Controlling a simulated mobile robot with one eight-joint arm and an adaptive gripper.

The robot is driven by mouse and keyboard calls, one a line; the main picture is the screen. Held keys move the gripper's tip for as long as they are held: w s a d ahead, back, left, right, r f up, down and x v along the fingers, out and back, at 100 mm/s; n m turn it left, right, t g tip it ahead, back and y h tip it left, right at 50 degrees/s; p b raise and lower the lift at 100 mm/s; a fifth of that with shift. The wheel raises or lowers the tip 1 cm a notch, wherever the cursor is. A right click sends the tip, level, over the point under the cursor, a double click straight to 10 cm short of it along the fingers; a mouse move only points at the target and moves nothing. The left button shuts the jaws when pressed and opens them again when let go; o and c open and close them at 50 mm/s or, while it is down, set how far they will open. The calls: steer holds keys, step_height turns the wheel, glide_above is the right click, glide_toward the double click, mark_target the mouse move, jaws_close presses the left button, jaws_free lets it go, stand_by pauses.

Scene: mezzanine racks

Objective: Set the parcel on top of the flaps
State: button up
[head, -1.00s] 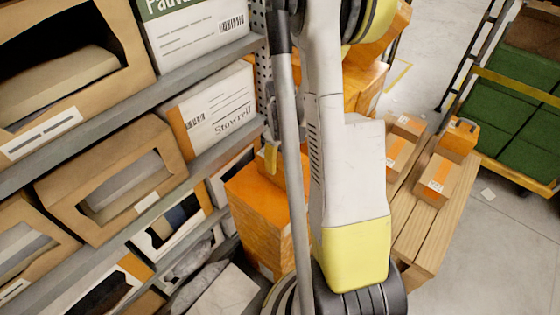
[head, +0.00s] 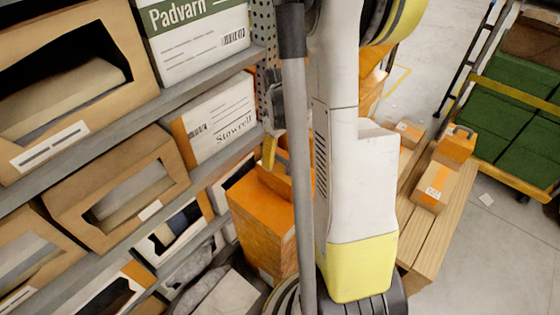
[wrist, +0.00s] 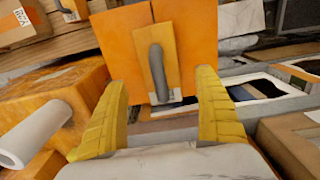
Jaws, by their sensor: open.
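My gripper (wrist: 165,110) is open, its two yellow ribbed fingers apart. In the wrist view a small yellow-orange parcel (wrist: 166,78) with a grey handle and a pale label lies beyond the fingertips, on the orange flaps (wrist: 192,42) with a seam between them. I see no finger gripping it. In the head view the orange carton (head: 263,225) stands left of my arm. A raised orange piece shows on its top; I cannot tell whether it is a flap or the parcel. One yellow finger (head: 268,152) shows above the carton. My arm hides the rest.
Shelves with cartons (head: 115,190) stand close on the left. A wooden bench (head: 425,235) on the right carries a labelled parcel (head: 430,187) and an orange box with a dark handle (head: 458,145). A trolley with green crates (head: 505,130) stands behind. Open floor lies at right.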

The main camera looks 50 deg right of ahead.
step_height(320, 180, up, 5)
steer(key=shift+r+p, duration=0.1)
steer(key=shift+p, duration=0.5)
steer(key=shift+w+a+r, duration=0.1)
steer(key=shift+a+r, duration=0.1)
steer(key=shift+a, duration=0.05)
steer(key=s+a+r+t, duration=0.2)
steer(key=a+r, duration=0.2)
steer(key=a, duration=0.4)
steer(key=s+a+r+t, duration=0.1)
steer(key=a+r+t, duration=0.1)
steer(key=a+r, duration=0.3)
steer(key=s+a+r+m+t, duration=0.1)
steer(key=a+r, duration=0.4)
steer(key=a, duration=0.7)
steer(key=shift+s+t, duration=0.85)
steer(key=shift+t, duration=0.25)
steer(key=shift+r, duration=0.1)
steer(key=shift+f+b, duration=0.45)
